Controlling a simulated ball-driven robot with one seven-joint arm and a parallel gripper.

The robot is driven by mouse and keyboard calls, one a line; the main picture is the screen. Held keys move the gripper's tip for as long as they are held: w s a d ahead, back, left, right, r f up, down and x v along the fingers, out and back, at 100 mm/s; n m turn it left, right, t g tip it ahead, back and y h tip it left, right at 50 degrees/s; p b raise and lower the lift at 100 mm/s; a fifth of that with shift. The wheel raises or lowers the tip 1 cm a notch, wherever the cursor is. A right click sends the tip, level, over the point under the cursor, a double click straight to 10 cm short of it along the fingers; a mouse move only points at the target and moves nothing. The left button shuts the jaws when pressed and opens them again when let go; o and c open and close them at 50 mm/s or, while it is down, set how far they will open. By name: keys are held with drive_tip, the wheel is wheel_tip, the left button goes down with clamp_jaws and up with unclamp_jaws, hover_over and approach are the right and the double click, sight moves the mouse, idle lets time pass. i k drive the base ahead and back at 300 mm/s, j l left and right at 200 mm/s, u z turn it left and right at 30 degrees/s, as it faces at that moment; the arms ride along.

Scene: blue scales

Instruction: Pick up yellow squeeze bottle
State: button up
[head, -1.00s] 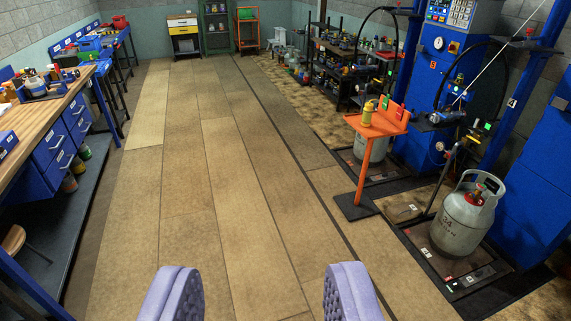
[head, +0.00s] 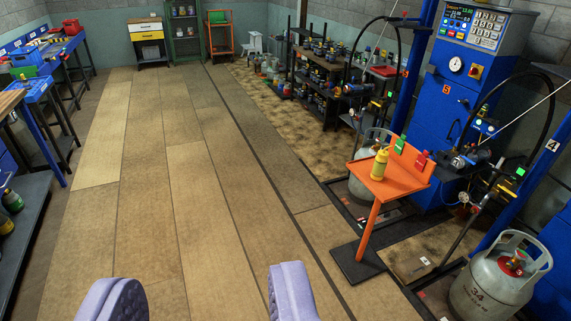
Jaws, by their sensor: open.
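The yellow squeeze bottle (head: 379,165) stands upright on the small orange stand (head: 385,187), ahead and to the right. It has a narrow nozzle on top and a dark mark on its side. My gripper (head: 203,300) shows as two purple padded fingers at the bottom of the view. The fingers are wide apart with only floor between them. My gripper is empty and well short of the stand, to its left.
A green item (head: 399,145) and a red item (head: 421,160) sit at the back of the orange stand. A grey gas cylinder (head: 492,285) is at the lower right, with a blue machine (head: 460,100) behind. The plank floor (head: 190,190) ahead is clear.

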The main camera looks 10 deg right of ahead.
sight(378, 170)
drive_tip(key=i+z, duration=0.15)
drive_tip(key=i, duration=0.35)
drive_tip(key=i+j+z, duration=0.15)
drive_tip(key=i, duration=0.35)
drive_tip(key=i+j+z, duration=0.15)
drive_tip(key=i, duration=0.35)
drive_tip(key=i+j+z, duration=0.15)
drive_tip(key=i+z, duration=0.15)
drive_tip(key=z, duration=0.15)
drive_tip(key=i+j+z, duration=0.25)
drive_tip(key=z, duration=0.2)
drive_tip(key=i+j+z, duration=0.25)
drive_tip(key=z, duration=0.25)
drive_tip(key=i+j+z, duration=0.1)
drive_tip(key=j+z, duration=0.35)
drive_tip(key=i+j+z, duration=0.2)
drive_tip(key=j, duration=0.2)
drive_tip(key=i+j+z, duration=0.2)
drive_tip(key=j, duration=0.25)
drive_tip(key=j+z, duration=0.15)
drive_tip(key=j, duration=0.3)
drive_tip(key=i+j+z, duration=0.2)
drive_tip(key=j, duration=0.3)
